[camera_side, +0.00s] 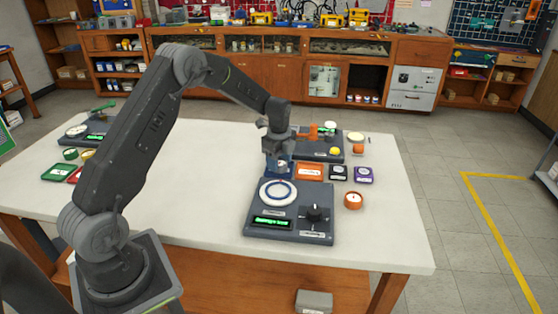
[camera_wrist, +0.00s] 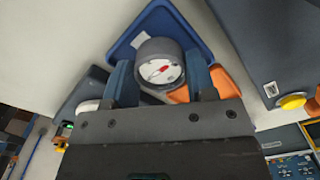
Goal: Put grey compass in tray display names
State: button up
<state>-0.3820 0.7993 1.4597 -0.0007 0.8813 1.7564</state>
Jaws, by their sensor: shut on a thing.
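The grey compass (camera_wrist: 158,66), round with a white face and a red needle, is between the two blue fingers of my gripper (camera_wrist: 159,80) in the wrist view. My gripper is shut on it. A blue tray (camera_wrist: 150,24) shows behind and below the compass; whether the compass touches it I cannot tell. In the side view my gripper (camera_side: 280,166) points down just behind the front test device, left of the orange tray (camera_side: 310,172), and largely hides the compass and blue tray. Label text on the trays is too small to read.
The front device (camera_side: 290,228) has a white-and-blue ring, a black knob and a green display. A black tray (camera_side: 339,172) and a purple tray (camera_side: 364,174) stand right of the orange one. An orange round item (camera_side: 353,200) is nearby. Another device (camera_side: 325,151) stands behind. The table's middle left is clear.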

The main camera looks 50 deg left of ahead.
jog(key=shift+f, duration=0.15)
jog(key=o, duration=1)
